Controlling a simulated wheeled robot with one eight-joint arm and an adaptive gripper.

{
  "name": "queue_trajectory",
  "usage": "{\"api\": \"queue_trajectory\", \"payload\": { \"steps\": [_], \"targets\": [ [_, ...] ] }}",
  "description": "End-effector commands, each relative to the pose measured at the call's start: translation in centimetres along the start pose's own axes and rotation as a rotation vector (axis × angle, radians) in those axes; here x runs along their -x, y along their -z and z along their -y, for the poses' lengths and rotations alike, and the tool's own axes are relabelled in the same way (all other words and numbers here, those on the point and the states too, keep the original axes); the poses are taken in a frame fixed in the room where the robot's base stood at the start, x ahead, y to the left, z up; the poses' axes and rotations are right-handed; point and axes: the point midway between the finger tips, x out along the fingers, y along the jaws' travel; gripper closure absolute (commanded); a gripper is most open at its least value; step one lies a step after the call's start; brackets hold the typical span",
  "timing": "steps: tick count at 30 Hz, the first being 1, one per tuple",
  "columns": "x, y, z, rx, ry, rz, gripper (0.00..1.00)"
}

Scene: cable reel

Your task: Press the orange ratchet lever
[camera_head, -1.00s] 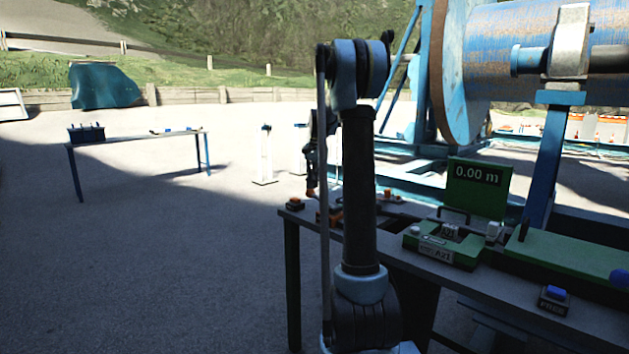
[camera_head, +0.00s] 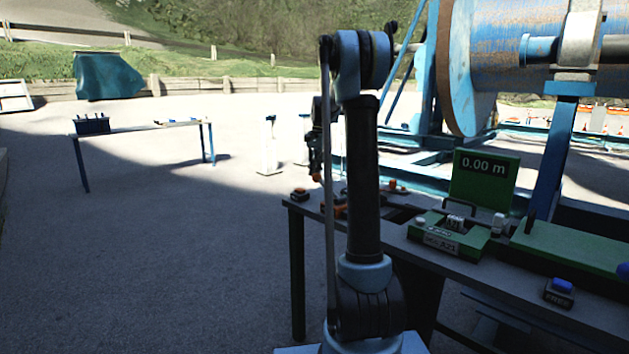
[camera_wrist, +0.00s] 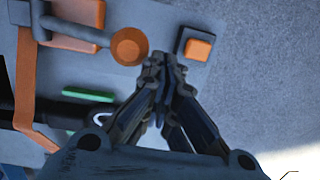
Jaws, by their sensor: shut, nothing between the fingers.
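In the wrist view, a grey lever arm ends in a round orange knob (camera_wrist: 129,46), seen from above at the bench's end. An orange block (camera_wrist: 84,13) lies beside the arm. A dark box with an orange button (camera_wrist: 198,48) sits to the right of the knob. My gripper (camera_wrist: 163,66) is shut and empty, its tips appearing between the knob and the button box. Whether it touches either is unclear. In the head view my gripper (camera_head: 316,174) hangs over the bench's left end, partly hidden by my arm. The button box (camera_head: 300,194) shows just below it.
The bench (camera_head: 291,215) carries a green case (camera_head: 449,238), a 0.00 m display (camera_head: 482,180) and a blue button box (camera_head: 559,291). An orange strap (camera_wrist: 25,90) and green bar (camera_wrist: 88,95) lie nearby. A large reel (camera_head: 459,70) stands behind. Open ground lies left.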

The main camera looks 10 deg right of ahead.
Motion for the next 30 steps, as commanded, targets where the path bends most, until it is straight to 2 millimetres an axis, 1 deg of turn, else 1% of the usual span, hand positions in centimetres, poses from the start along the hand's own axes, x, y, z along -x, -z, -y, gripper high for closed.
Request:
{"api": "queue_trajectory", "payload": {
  "steps": [1,9,15,18,21,30],
  "targets": [
    [1.0,-0.1,0.3,0.000,0.000,0.000,1.00],
    [5.8,-0.1,1.7,0.001,0.000,0.000,1.00],
    [8.5,0.1,2.5,-0.001,0.000,0.000,1.00],
    [9.3,0.1,2.7,-0.001,0.000,0.000,1.00],
    [9.8,0.1,2.8,-0.001,0.000,0.000,1.00],
    [9.9,0.1,2.8,-0.001,0.000,0.000,1.00]
  ]
}}
